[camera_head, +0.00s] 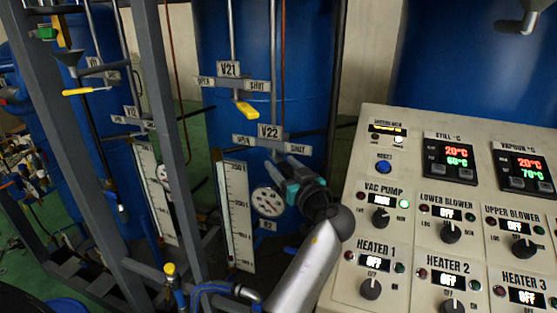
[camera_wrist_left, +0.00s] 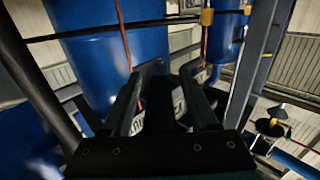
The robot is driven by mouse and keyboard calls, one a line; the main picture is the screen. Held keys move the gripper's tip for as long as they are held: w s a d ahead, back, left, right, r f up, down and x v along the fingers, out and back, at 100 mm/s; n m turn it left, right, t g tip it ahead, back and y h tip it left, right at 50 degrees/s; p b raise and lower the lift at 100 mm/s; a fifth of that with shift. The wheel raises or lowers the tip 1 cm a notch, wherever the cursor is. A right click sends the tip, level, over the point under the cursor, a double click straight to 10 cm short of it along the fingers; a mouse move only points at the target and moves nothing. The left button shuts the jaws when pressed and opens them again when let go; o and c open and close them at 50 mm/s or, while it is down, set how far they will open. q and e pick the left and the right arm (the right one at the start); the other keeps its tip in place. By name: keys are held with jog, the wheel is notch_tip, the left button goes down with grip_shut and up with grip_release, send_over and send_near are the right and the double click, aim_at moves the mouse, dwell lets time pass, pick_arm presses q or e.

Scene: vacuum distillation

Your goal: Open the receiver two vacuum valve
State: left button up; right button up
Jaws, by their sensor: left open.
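The receiver two panel in the head view carries a V21 label (camera_head: 229,69) between OPEN and SHUT tags. A yellow valve handle (camera_head: 245,109) hangs below it. Lower down is a V22 label (camera_head: 269,131) with its own OPEN and SHUT tags. No handle can be made out at V22, where my gripper covers part of the view. My left gripper (camera_head: 283,168) is just below V22, in front of the panel. In the left wrist view its two dark fingers (camera_wrist_left: 170,70) stand apart with nothing between them. Which valve is the vacuum valve cannot be read. My right gripper does not show.
A control panel (camera_head: 372,221) with knobs and displays stands close on the right. Grey frame posts (camera_head: 166,110) rise on the left. A level gauge (camera_head: 237,215) and a round white dial (camera_head: 267,202) sit beside my gripper. Blue tanks (camera_head: 220,30) stand behind.

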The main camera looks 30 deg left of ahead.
pick_arm(q)
jog(key=shift+d, duration=0.15)
jog(key=shift+c, duration=0.3)
grip_shut()
jog(key=shift+r, duration=0.1)
dwell(0.9)
